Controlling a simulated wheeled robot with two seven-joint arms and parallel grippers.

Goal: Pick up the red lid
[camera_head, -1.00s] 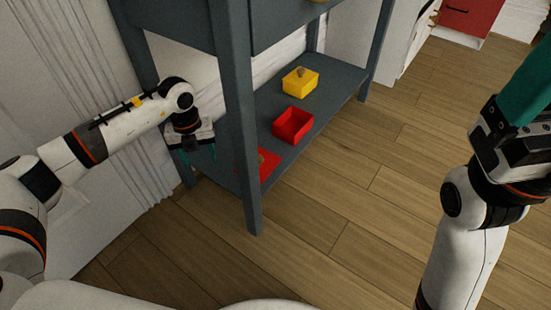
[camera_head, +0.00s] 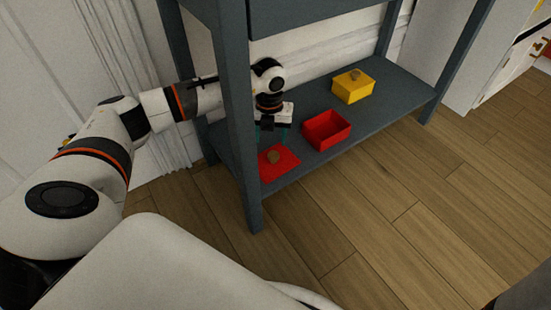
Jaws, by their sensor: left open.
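The red lid (camera_head: 285,168) lies flat on the low grey shelf (camera_head: 400,106), near its left end, with a round brown knob (camera_head: 273,156) on top. A red open box (camera_head: 326,131) stands on the shelf to the right of the lid. My left gripper (camera_head: 272,132) reaches in behind the front-left table leg. It is open, its teal fingers pointing down, above and a little behind the lid. The leg hides part of my left arm. My right gripper is not in view.
A yellow box (camera_head: 352,87) with a brown-knobbed lid stands farther right on the shelf. The grey front leg (camera_head: 236,120) stands close to the left arm and lid. The tabletop is overhead. The wooden floor (camera_head: 390,210) in front is clear.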

